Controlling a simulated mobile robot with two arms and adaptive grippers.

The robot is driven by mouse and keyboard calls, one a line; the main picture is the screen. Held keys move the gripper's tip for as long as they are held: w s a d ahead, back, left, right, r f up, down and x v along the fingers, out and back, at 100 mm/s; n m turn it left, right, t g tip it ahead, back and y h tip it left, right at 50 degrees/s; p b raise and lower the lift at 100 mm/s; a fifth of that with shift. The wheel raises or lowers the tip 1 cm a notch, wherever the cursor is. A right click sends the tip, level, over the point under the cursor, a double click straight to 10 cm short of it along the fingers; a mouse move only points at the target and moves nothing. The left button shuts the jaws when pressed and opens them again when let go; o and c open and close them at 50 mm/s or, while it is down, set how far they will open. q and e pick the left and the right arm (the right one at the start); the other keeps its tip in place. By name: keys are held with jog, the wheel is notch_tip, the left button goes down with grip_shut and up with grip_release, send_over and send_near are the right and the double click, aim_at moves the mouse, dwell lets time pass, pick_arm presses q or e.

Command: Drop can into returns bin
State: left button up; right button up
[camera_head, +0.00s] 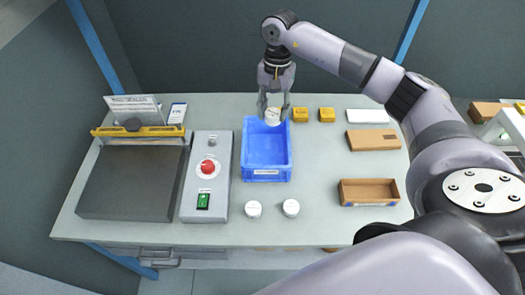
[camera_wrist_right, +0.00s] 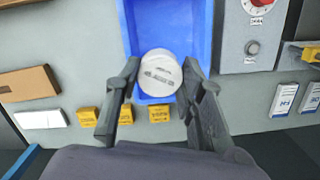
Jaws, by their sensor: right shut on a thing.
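A white can (camera_head: 273,117) with dark lettering on its lid is between the fingertips of my right gripper (camera_head: 273,109), which is shut on it. The can also shows in the right wrist view (camera_wrist_right: 160,74), between the two dark fingers. The blue bin (camera_head: 267,175), with a label on its front wall, stands open on the bench. The can and gripper are over the bin's far end, and the can looks held above the rim. The part of the bin's floor that I see in the head view is bare. My left gripper is not in view.
Two white cans (camera_head: 254,209) stand in front of the bin. A control box (camera_head: 207,180) with a red knob is close on its left. Yellow boxes (camera_head: 300,115), a white box (camera_head: 367,115), a brown box (camera_head: 373,140) and an open brown tray (camera_head: 368,192) lie to the right.

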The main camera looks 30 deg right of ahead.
aim_at(273, 122)
notch_tip(273, 122, down, 3)
jog(key=shift+f+b, duration=0.2)
jog(key=shift+b, duration=0.45)
jog(key=shift+f, duration=0.6)
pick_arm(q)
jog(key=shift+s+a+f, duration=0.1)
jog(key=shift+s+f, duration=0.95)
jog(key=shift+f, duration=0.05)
pick_arm(e)
jog(key=o, duration=0.8)
jog(key=shift+c, duration=0.2)
jog(key=o, duration=0.5)
jog(key=shift+c, duration=0.2)
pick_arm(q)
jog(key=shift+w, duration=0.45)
pick_arm(e)
jog(key=shift+r, duration=0.1)
